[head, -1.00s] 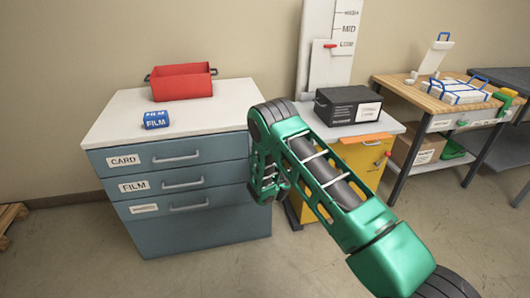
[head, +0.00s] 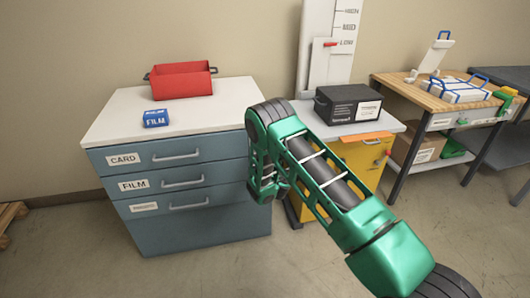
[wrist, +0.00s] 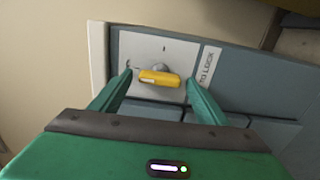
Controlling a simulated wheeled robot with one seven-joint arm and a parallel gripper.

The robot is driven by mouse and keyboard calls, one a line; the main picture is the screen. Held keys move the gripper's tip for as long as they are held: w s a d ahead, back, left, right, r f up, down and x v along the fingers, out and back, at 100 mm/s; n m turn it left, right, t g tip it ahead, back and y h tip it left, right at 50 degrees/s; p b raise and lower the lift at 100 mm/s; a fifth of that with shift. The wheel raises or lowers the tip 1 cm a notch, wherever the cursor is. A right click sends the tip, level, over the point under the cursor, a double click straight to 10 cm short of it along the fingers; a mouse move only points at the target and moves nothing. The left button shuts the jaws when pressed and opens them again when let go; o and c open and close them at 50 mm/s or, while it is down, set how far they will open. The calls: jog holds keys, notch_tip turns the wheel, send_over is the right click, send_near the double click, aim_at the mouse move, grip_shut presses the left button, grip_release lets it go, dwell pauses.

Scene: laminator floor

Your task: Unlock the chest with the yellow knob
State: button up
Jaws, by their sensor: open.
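The blue-grey chest (head: 190,228) has a white top and drawers labelled CARD, FILM and a third label too small to read. The yellow knob (wrist: 158,78) shows in the wrist view, on a pale plate (wrist: 185,52) on a blue-grey face of the chest (wrist: 245,80). The knob's bar lies nearly level across the picture, with a grey round part behind it. My gripper (wrist: 158,85) is open, with one finger on each side of the knob. Whether either finger touches it is unclear. In the head view the knob is not visible.
A TO LOCK label (wrist: 208,65) is right of the plate. On the chest stand a red bin (head: 182,82) and a blue FILM box (head: 156,119). A yellow cabinet (head: 365,160) with a black box (head: 347,103) stands close right. Floor in front is clear.

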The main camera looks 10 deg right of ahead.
jog(key=shift+s, duration=0.1)
jog(key=s, duration=1)
jog(key=shift+s, duration=0.15)
dwell(0.8)
